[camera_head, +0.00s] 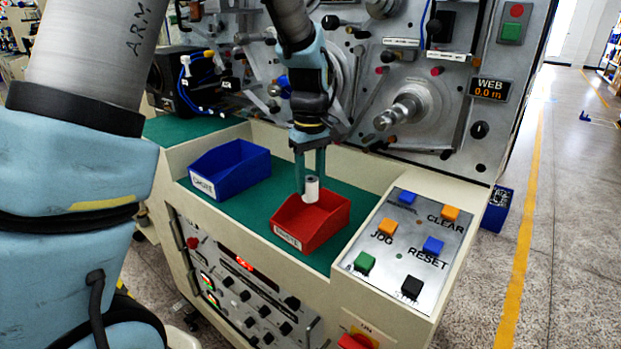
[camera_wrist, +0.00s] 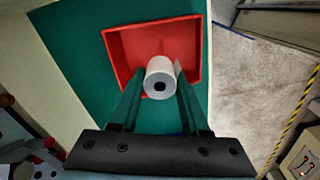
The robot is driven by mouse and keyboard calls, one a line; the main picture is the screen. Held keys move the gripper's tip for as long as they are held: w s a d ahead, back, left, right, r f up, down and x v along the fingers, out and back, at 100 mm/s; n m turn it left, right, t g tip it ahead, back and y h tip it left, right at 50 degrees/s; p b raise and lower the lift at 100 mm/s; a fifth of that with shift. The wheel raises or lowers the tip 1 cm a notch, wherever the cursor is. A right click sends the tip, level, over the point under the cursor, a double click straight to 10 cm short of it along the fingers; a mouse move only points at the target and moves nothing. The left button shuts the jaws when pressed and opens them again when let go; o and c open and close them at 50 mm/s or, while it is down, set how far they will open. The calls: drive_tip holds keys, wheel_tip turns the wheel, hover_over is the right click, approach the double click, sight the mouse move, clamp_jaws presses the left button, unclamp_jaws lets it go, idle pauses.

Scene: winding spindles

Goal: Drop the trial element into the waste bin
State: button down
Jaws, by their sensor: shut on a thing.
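The trial element is a small white roll (camera_head: 311,190) with a dark core hole at its end. My gripper (camera_head: 309,180) points down and is shut on it, above the red waste bin (camera_head: 322,228). In the wrist view the roll (camera_wrist: 160,80) sits between my gripper's fingertips (camera_wrist: 160,84), with its core hole facing the camera. The red bin (camera_wrist: 122,44) shows behind it, around the roll in the picture. The bin's label is only partly legible. The bin's inside is partly hidden by the roll and fingers.
A blue bin (camera_head: 232,170) with a white label stands to the left on the green mat (camera_head: 247,206). A button panel (camera_head: 405,245) lies to the right. The machine face with spindles (camera_head: 410,105) rises behind the gripper.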

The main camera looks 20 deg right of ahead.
sight(311, 200)
drive_tip(key=shift+f+b, duration=1.4)
drive_tip(key=shift+f, duration=1.4)
drive_tip(key=shift+c, duration=1.5)
unclamp_jaws()
drive_tip(key=shift+r, duration=0.1)
wheel_tip(311, 200, up, 11)
drive_tip(key=shift+f+b, duration=0.15)
drive_tip(key=shift+b, duration=0.95)
